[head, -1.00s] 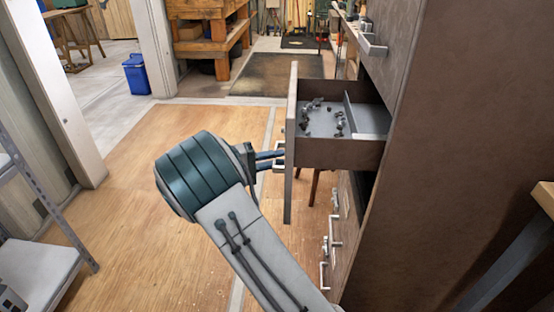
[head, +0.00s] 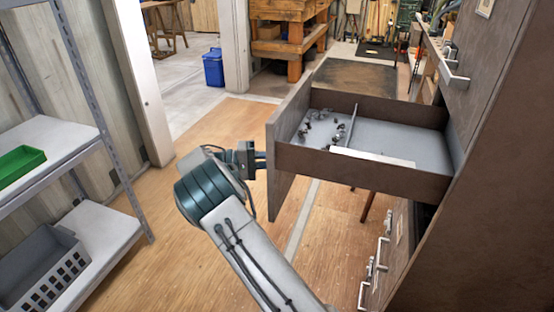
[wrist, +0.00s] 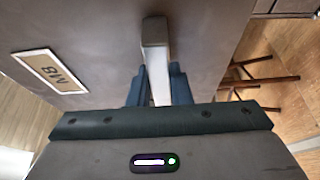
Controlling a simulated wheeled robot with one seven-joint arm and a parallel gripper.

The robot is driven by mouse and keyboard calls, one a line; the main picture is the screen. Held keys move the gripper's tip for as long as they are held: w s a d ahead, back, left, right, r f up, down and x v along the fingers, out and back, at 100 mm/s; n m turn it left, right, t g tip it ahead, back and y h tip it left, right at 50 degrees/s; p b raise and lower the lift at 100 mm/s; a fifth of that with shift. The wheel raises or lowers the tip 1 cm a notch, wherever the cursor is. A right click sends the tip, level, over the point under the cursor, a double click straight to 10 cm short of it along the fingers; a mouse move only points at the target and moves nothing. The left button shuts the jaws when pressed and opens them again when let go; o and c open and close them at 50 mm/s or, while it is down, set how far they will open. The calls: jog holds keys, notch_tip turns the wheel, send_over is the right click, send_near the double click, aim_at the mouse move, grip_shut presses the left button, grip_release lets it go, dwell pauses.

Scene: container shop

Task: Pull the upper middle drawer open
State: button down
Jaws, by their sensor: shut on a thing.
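The drawer (head: 360,162) stands far out from the brown cabinet (head: 480,140) in the head view. My gripper (head: 261,160) is at the outer face of the drawer front. In the wrist view my gripper (wrist: 158,88) is shut on the drawer's metal handle (wrist: 156,45), a finger on each side. A label reading "BW" or "MB", seen turned, is on the drawer front (wrist: 105,30). In the head view the handle is hidden.
Other drawer handles show above (head: 452,76) and below (head: 382,254) on the cabinet. A metal shelf (head: 60,150) with a green tray (head: 20,164) and a grey basket (head: 42,268) stands at the left. A blue bin (head: 213,68) stands behind. The wooden floor between is clear.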

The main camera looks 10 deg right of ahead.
jog(key=shift+w, duration=0.1)
jog(key=c, duration=1.3)
grip_release()
jog(key=shift+a, duration=0.1)
jog(key=shift+w+a+p, duration=0.2)
jog(key=shift+a+p, duration=0.2)
jog(key=shift+a, duration=1.9)
jog(key=shift+w+a+p, duration=0.15)
jog(key=shift+a+p, duration=0.3)
jog(key=shift+a, duration=1.85)
jog(key=shift+w+a+p, duration=0.2)
jog(key=shift+a+p, duration=0.2)
jog(key=shift+a, duration=1.9)
